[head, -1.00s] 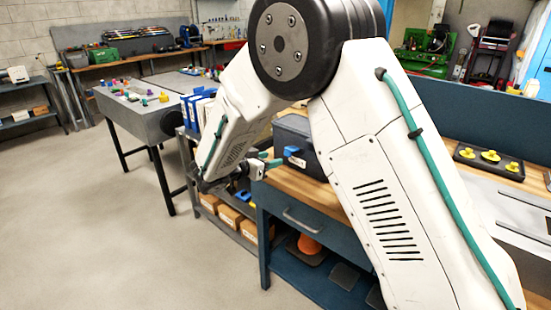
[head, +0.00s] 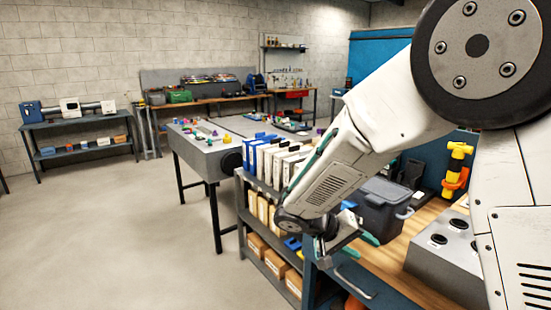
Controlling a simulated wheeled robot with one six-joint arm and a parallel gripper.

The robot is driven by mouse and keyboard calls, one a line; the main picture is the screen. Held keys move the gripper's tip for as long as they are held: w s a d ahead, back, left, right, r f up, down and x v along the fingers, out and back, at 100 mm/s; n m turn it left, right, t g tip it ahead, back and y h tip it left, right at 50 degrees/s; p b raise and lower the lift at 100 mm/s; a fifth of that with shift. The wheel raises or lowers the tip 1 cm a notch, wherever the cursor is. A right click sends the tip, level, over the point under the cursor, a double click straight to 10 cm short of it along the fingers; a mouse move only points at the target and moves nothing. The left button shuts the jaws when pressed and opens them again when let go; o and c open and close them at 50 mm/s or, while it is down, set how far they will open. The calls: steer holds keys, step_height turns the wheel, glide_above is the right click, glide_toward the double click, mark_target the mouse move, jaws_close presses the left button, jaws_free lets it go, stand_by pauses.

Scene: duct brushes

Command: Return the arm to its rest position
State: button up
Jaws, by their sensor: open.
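My white arm (head: 345,165) reaches from the right edge of the head view down to the left, with a large black joint (head: 478,47) at the upper right. My gripper (head: 358,224) is at its lower end, over the front edge of the wooden-topped bench and in front of a dark grey lidded bin. Its teal fingertips are apart and I see nothing between them. The wrist hides part of the gripper, and it partly overlaps the bench edge in the picture.
The grey bin (head: 383,203) and a grey block with black-ringed holes (head: 440,258) stand on the bench (head: 400,247). A shelf of binders (head: 275,165) is just left of the arm. A grey table (head: 195,150) with small coloured parts stands beyond. The floor (head: 110,220) at left is clear.

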steer(key=s+d+r+y, duration=0.2)
steer(key=s+r+y, duration=0.1)
steer(key=s, duration=0.6)
steer(key=s+d+r+n+y, duration=0.1)
steer(key=s+r+y, duration=0.3)
steer(key=s, duration=0.5)
steer(key=s+d+r+y, duration=0.2)
steer(key=s+r, duration=0.3)
steer(key=s, duration=0.5)
steer(key=shift+d+n+y, duration=0.35)
steer(key=shift+n+y, duration=0.05)
steer(key=shift+y, duration=0.5)
